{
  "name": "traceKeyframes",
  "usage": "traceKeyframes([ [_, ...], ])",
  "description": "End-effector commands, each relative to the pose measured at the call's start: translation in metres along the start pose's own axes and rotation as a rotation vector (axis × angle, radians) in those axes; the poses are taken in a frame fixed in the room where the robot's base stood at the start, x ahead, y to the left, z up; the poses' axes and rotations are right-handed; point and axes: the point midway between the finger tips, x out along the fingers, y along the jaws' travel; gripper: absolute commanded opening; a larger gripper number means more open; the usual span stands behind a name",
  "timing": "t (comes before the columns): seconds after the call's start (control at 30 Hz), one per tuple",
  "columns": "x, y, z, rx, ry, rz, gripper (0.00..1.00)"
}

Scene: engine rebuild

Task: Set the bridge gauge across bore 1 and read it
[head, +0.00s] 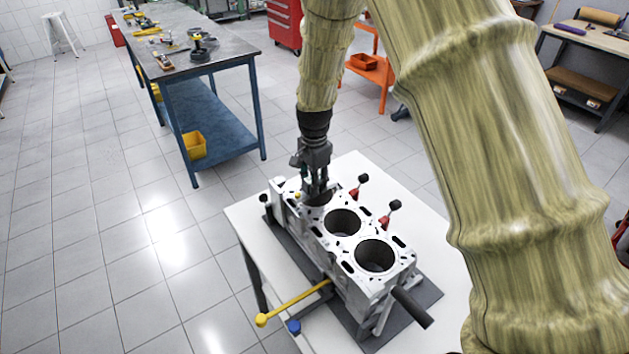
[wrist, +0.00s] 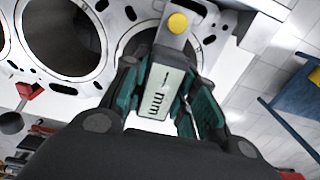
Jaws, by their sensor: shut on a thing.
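The engine block (head: 333,238) stands on a dark mat on a white-topped table, with bores in its top face. My gripper (head: 316,188) points down over the bore at the block's far end (head: 319,200), partly covering it. In the wrist view my gripper (wrist: 166,78) is shut on the bridge gauge (wrist: 160,93), a pale bar marked "mm" with a yellow round button. The gauge lies over that bore's rim (wrist: 133,38). I cannot tell whether it touches the deck. No reading is legible. The middle bore (head: 342,222) and near bore (head: 375,256) are open and empty.
Red-mounted black knobs (head: 391,213) stand along the block's right side. A blue workbench (head: 215,62) with tools stands behind.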

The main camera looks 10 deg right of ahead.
Motion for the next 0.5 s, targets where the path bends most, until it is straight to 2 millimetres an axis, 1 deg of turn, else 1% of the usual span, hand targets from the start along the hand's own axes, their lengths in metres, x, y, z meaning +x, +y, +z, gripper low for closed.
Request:
traceKeyframes([
  [0.43, 0.0002, -0.0001, 0.0006, 0.000, 0.001, 0.000, 0.00],
  [0.47, 0.0002, -0.0001, 0.0006, 0.000, 0.001, 0.000, 0.30],
  [0.5, 0.0002, -0.0001, 0.0006, 0.000, 0.001, 0.000, 0.37],
])
